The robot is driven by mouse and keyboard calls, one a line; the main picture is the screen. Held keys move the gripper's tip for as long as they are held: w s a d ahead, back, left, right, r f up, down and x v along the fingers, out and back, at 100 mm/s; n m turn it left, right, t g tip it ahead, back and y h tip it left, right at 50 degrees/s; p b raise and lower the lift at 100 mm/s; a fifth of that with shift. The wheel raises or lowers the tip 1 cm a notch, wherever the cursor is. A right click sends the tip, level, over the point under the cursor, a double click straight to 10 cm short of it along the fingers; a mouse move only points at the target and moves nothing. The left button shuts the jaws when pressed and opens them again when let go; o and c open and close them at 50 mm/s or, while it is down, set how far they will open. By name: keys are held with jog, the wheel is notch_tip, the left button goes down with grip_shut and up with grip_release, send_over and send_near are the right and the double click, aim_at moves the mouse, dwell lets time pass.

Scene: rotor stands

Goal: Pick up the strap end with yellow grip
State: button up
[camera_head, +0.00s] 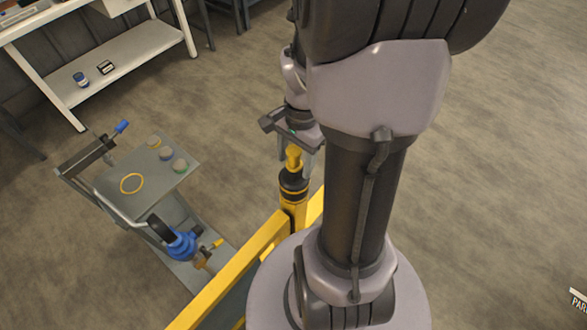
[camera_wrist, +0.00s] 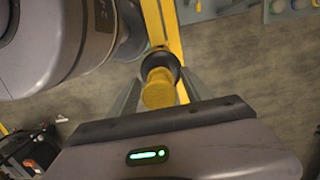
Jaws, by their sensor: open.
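The strap end's yellow grip (camera_head: 293,158) stands up at the top of a black and yellow fitting (camera_head: 293,185) on a yellow beam. In the wrist view the grip (camera_wrist: 159,92) sits between my two fingers, with a dark collar behind it. My gripper (camera_head: 295,153) is open, its fingers on either side of the grip; it also shows in the wrist view (camera_wrist: 158,90). I see gaps beside the grip in the wrist view. The lower part of the fitting is partly hidden by the grip there.
The yellow beam (camera_head: 235,274) runs diagonally close below my arm. At left is a grey stand (camera_head: 110,188) with a yellow ring, several small round pieces and a blue rotor part (camera_head: 182,245). A white shelf unit (camera_head: 125,65) stands at the upper left.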

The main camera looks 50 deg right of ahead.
notch_tip(320, 180, down, 3)
jog(key=shift+a+r, duration=0.1)
jog(key=shift+r, duration=0.25)
grip_shut()
jog(key=shift+r, duration=0.1)
